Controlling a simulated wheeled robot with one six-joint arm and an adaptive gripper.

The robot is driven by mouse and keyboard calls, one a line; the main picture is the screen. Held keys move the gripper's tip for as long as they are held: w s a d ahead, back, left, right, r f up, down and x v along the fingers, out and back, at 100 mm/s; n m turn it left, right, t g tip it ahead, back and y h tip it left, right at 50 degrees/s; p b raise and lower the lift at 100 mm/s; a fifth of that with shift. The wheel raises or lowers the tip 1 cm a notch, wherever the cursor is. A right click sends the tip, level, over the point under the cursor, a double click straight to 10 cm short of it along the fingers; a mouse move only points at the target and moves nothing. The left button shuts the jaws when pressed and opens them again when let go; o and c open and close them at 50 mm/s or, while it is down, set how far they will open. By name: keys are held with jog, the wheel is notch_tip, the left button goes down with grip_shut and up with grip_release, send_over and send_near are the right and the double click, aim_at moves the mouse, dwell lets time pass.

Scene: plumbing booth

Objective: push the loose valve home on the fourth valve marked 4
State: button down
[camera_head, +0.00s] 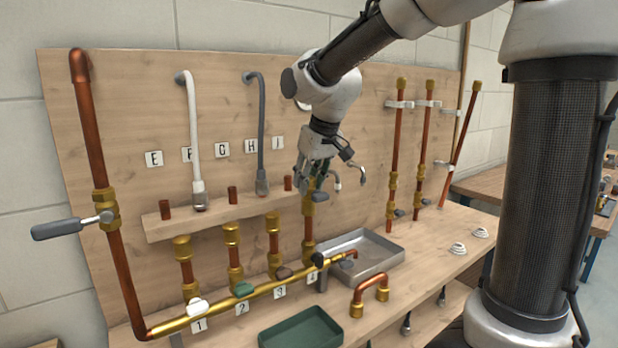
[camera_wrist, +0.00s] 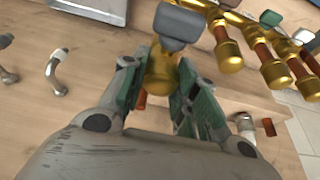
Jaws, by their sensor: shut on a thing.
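My gripper (camera_head: 312,186) is above the fourth branch of the brass manifold (camera_head: 255,295), by the label 4 (camera_head: 312,277). It points down and is shut on the loose valve. The valve's brass body (camera_wrist: 159,72) shows between the green-padded fingers in the wrist view, with a grey handle (camera_wrist: 179,24) at its far side. In the head view the grey handle (camera_head: 320,197) shows just below the fingers. The upright fourth pipe (camera_head: 308,228) is directly below the valve. The fingers partly hide the valve, and I cannot tell how fully it is seated.
Three capped branches stand to the left, above labels 1 (camera_head: 199,324), 2 (camera_head: 242,308) and 3 (camera_head: 280,291). A wooden shelf (camera_head: 215,218) runs behind them. A grey tray (camera_head: 385,262), a copper U-bend (camera_head: 369,292) and a green tray (camera_head: 301,331) are nearby.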

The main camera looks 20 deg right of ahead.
jog(key=shift+f, duration=0.9)
jog(key=c, duration=1)
grip_release()
jog(key=w+v, duration=0.2)
jog(key=v, duration=1.5)
jog(key=shift+s+a+r, duration=0.15)
jog(key=shift+a+r, duration=0.15)
jog(key=shift+r, duration=0.4)
